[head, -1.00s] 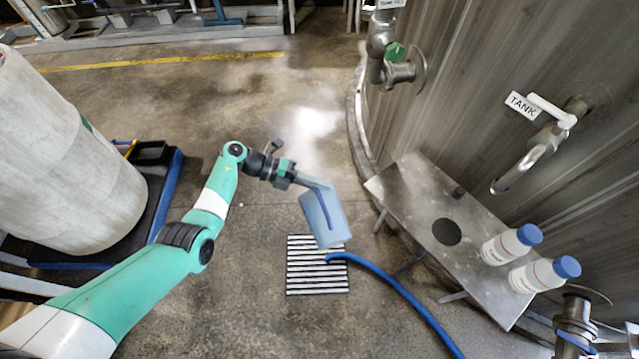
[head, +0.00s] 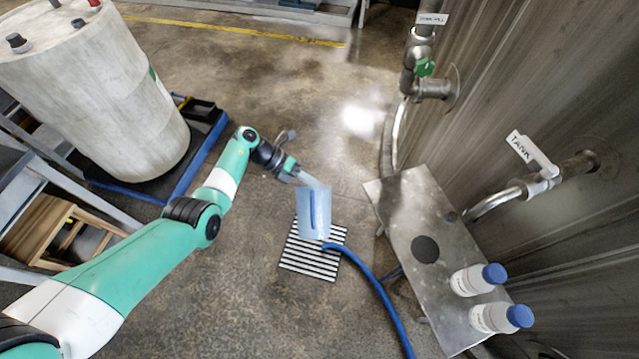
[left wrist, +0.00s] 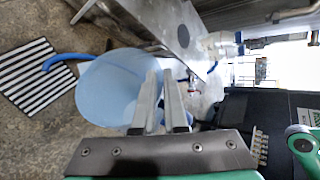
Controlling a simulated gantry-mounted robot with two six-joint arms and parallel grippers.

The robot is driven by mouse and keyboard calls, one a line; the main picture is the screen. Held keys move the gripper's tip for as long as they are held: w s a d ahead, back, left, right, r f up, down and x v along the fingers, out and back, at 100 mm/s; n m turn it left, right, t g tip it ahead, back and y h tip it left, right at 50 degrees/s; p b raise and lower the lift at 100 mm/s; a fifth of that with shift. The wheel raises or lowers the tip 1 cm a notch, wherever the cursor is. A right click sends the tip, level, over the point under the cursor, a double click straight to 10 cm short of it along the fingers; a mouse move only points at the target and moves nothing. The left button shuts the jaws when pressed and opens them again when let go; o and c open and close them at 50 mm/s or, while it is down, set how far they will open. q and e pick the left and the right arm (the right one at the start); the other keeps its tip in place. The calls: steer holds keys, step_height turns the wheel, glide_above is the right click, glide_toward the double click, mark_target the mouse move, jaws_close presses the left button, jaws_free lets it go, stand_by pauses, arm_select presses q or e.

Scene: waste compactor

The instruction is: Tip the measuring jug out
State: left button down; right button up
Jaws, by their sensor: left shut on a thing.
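The measuring jug (head: 303,213) is translucent blue. In the head view it hangs beside and over the edge of the striped floor grate (head: 310,262). My left gripper (head: 308,181) is shut on it at its upper end. In the left wrist view the jug (left wrist: 100,88) is seen beyond the two closed-in fingers (left wrist: 160,85), with the grate (left wrist: 35,75) to its left. I cannot tell the jug's exact tilt or whether liquid is in it. No stream shows. My right gripper is out of view.
A blue hose (head: 381,294) ends at the grate. A steel bench (head: 400,203) with two blue-capped bottles (head: 475,279) stands right, below the tank tap (head: 510,196). A large pale drum (head: 95,95) stands left. Wooden steps (head: 60,232) are at the left edge.

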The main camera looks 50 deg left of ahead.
arm_select(q)
steer(key=s+m+t+y+p, duration=0.1)
steer(key=p, duration=0.1)
steer(key=s+d+m+y+p, duration=0.1)
steer(key=p, duration=0.2)
steer(key=shift+r+t+y, duration=0.2)
steer(key=shift+t+y, duration=0.2)
steer(key=f+m+t+y+b, duration=0.1)
steer(key=s+d+f+m+t+y+b, duration=0.1)
steer(key=f, duration=0.1)
steer(key=shift+s+d+m+t, duration=0.15)
steer(key=shift+d+m+t, duration=0.05)
steer(key=shift+m+t, duration=0.2)
steer(key=shift+d+f+m+t+y+b, duration=0.1)
steer(key=shift+f+m+t+y+b, duration=0.1)
steer(key=shift+m+t+y+b, duration=0.45)
steer(key=shift+r, duration=0.1)
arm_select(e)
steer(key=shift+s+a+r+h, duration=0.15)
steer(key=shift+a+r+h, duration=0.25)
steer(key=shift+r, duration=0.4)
